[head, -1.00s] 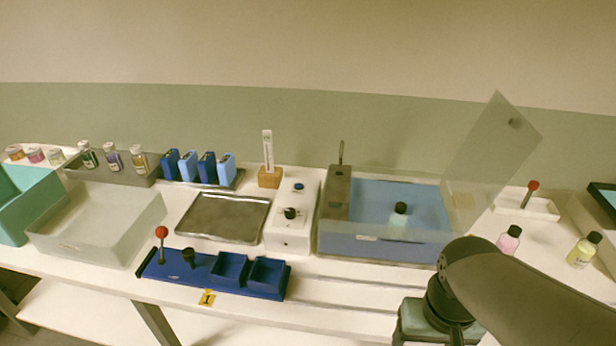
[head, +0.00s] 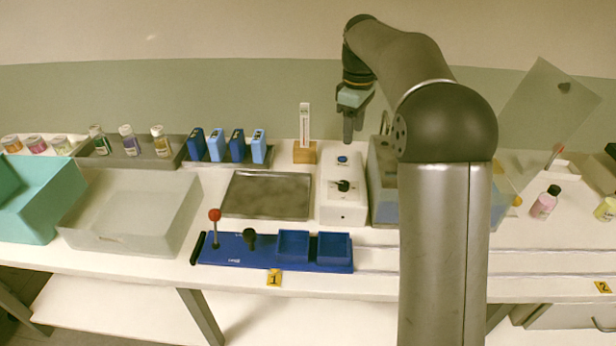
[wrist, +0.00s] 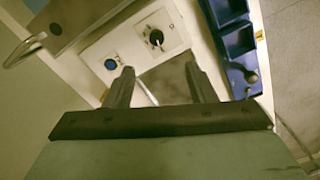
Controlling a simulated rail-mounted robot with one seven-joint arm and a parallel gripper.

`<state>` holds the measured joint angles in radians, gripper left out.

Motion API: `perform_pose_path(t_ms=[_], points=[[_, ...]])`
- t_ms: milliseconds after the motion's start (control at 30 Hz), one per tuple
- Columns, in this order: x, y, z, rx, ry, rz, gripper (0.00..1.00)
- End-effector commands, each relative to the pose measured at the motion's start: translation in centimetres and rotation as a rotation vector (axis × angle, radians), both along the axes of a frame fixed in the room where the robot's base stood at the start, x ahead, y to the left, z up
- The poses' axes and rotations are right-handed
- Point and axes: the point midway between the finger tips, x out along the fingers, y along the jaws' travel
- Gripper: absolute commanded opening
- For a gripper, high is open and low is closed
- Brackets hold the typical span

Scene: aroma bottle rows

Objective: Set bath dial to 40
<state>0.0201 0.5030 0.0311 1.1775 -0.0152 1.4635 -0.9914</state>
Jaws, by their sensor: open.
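The bath's white control box (head: 343,206) stands left of the water bath (head: 383,180). It carries a black dial (head: 343,186) and a blue button (head: 342,160). In the wrist view the dial (wrist: 155,38) sits on a pale marked plate, and the blue button (wrist: 111,63) is to its left. The dial's setting is too small to read. My gripper (head: 351,135) hangs above and behind the box, pointing down. In the wrist view my gripper (wrist: 160,80) is open and empty, its fingers apart, with the dial beyond them. My arm hides much of the bath.
A metal tray (head: 267,195) lies left of the box. A thermometer in a wooden block (head: 304,152) stands behind it. A blue fixture with a red-knobbed lever (head: 262,262) lies in front. A clear bin (head: 130,225) is at left; a pink bottle (head: 545,203) is at right.

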Motion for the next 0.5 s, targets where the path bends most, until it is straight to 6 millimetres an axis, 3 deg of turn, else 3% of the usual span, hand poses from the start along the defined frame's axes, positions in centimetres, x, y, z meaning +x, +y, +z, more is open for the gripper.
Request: perform_pose_path(t_ms=[100, 267, 500], points=[[1.2, -0.2, -0.2, 0.001, 0.001, 0.039, 0.50], [1.3, -0.2, -1.4, 0.000, 0.001, 0.049, 0.50], [1.2, -0.2, -6.2, 0.000, 0.003, 0.048, 0.50]])
